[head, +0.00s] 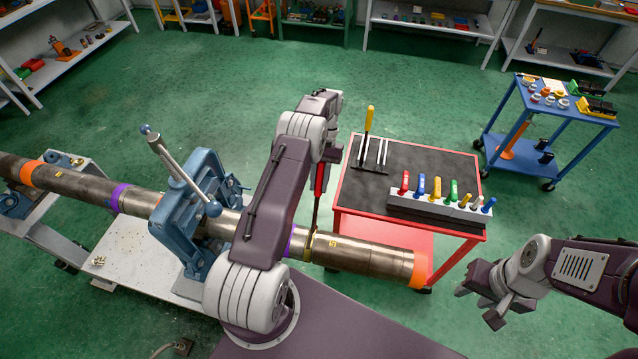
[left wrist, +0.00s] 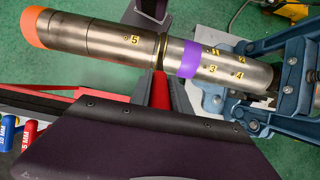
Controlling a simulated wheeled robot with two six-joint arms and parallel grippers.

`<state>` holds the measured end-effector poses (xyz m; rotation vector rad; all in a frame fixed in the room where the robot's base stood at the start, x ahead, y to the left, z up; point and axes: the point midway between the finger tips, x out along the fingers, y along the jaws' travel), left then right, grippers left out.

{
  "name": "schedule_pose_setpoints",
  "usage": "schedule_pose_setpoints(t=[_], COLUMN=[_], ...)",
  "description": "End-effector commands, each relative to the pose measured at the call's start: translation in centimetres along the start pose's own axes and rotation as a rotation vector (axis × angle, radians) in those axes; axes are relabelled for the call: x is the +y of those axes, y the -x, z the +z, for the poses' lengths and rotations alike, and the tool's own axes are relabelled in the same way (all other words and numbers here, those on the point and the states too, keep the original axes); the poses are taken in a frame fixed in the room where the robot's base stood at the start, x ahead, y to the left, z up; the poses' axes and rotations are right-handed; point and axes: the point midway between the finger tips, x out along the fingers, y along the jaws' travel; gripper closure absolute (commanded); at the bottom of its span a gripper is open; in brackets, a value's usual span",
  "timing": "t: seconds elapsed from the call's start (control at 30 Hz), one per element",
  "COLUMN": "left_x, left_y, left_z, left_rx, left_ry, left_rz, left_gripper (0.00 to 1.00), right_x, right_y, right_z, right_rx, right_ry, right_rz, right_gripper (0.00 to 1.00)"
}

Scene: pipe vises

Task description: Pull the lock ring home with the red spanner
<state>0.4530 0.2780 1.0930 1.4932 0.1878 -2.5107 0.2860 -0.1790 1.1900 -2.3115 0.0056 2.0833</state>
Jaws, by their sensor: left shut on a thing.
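The steel pipe (head: 370,256) lies level in a blue pipe vise (head: 190,215). A narrow brass-coloured lock ring (head: 308,246) circles it between the purple band and the part marked 5; the ring also shows in the left wrist view (left wrist: 161,50). My left gripper (head: 326,152) is shut on the red spanner (head: 319,182), whose handle hangs down toward the pipe. In the left wrist view the red spanner (left wrist: 160,88) reaches the pipe's edge at the ring. Whether its head is hooked on the ring is unclear. My right gripper (head: 482,305) is open and empty, right of the pipe's orange end.
A red cart (head: 375,186) behind the pipe holds a yellow-handled tool (head: 369,120) and a grey rack (head: 433,207) of coloured handles. A blue cart (head: 560,112) stands farther right. Green floor is clear between the carts.

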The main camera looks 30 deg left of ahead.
Motion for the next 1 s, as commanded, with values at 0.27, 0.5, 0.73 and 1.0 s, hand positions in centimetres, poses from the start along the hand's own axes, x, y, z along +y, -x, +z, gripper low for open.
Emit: schedule_pose_setpoints(t=[0.27,0.5,0.73,1.0], left_x=[0.1,0.1,0.1,0.1], left_y=[-0.6,-0.5,-0.5,-0.6], left_z=[-0.3,-0.3,-0.3,-0.6], left_rx=[-0.015,-0.019,-0.020,-0.024], left_ry=[-0.001,-0.001,-0.001,-0.001], left_rz=[0.002,0.002,0.002,0.002], left_gripper=[1.00,1.00,1.00,1.00], right_x=[0.0,0.0,0.0,0.0], right_y=[-0.9,-1.0,-1.0,-1.6], right_z=[0.1,0.1,0.1,0.2], right_rx=[0.000,0.000,0.000,0.000], right_ry=[0.000,0.000,0.000,0.000], right_rz=[0.000,0.000,0.000,0.000], right_gripper=[0.64,0.64,0.64,0.64])
